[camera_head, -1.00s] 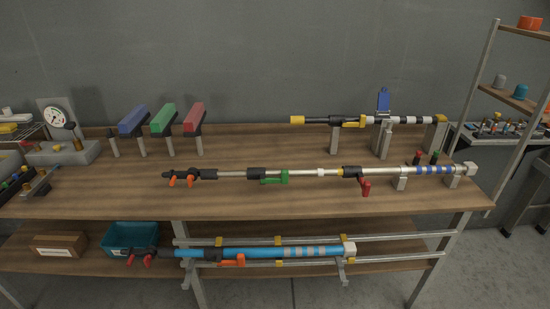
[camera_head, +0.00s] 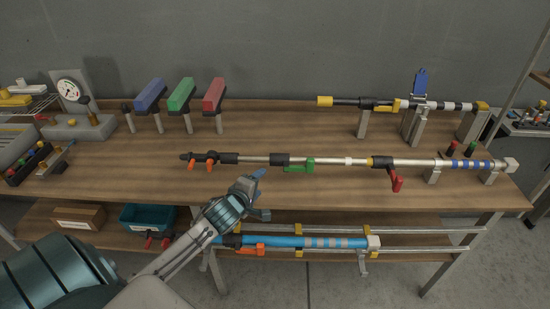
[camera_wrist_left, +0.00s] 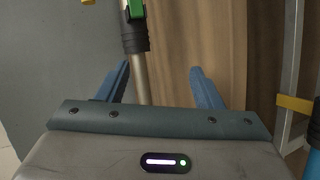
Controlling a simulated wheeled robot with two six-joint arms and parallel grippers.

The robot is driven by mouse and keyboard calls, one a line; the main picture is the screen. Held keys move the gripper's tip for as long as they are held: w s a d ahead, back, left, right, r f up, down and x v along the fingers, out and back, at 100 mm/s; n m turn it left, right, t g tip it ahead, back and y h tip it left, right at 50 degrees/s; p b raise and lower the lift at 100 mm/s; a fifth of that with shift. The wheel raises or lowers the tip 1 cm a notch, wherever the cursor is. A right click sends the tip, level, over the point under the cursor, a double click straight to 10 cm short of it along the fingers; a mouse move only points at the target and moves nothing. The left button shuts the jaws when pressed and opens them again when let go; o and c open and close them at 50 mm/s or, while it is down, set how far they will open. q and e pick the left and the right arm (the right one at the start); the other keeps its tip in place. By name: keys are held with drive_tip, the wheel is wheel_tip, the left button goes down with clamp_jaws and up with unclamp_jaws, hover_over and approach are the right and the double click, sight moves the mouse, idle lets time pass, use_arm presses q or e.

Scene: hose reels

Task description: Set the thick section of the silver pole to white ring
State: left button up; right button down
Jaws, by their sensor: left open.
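The silver pole (camera_head: 330,161) lies across the workbench on supports. It has black collars, a green lever (camera_head: 298,166), a red lever (camera_head: 397,180) and a thicker right section (camera_head: 415,163) with blue bands. A small white ring (camera_head: 348,161) sits on its middle section, left of the red-lever clamp. My left gripper (camera_head: 263,192) is open and empty in front of the pole, near the black collar by the green lever. In the left wrist view, the pole (camera_wrist_left: 141,85) shows between the open fingers (camera_wrist_left: 160,80), nearer the left finger; contact cannot be told. My right gripper is out of view.
A blue pole (camera_head: 285,241) lies on lower rails. Blue, green and red blocks (camera_head: 181,95) stand on posts at back left. The bench top (camera_head: 285,130) behind the silver pole is clear.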

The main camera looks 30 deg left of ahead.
sight(292, 162)
use_arm(q)
drive_tip(key=w+r+n, duration=0.1)
drive_tip(key=w+a+r+n+t, duration=0.1)
drive_tip(key=shift+w+a, duration=0.3)
drive_tip(key=shift+w+r, duration=0.1)
drive_tip(key=shift+w, duration=0.1)
drive_tip(key=p+x, duration=0.2)
drive_tip(key=x, duration=0.7)
drive_tip(key=shift+p, duration=0.35)
drive_tip(key=shift+w+f, duration=0.25)
drive_tip(key=shift+w, duration=0.35)
clamp_jaws()
drive_tip(key=w+d, duration=0.1)
drive_tip(key=d, duration=0.1)
drive_tip(key=w+d, duration=0.1)
drive_tip(key=d, duration=0.1)
drive_tip(key=w+d+b, duration=0.1)
drive_tip(key=d, duration=0.1)
drive_tip(key=shift+w, duration=0.35)
drive_tip(key=shift+s, duration=0.1)
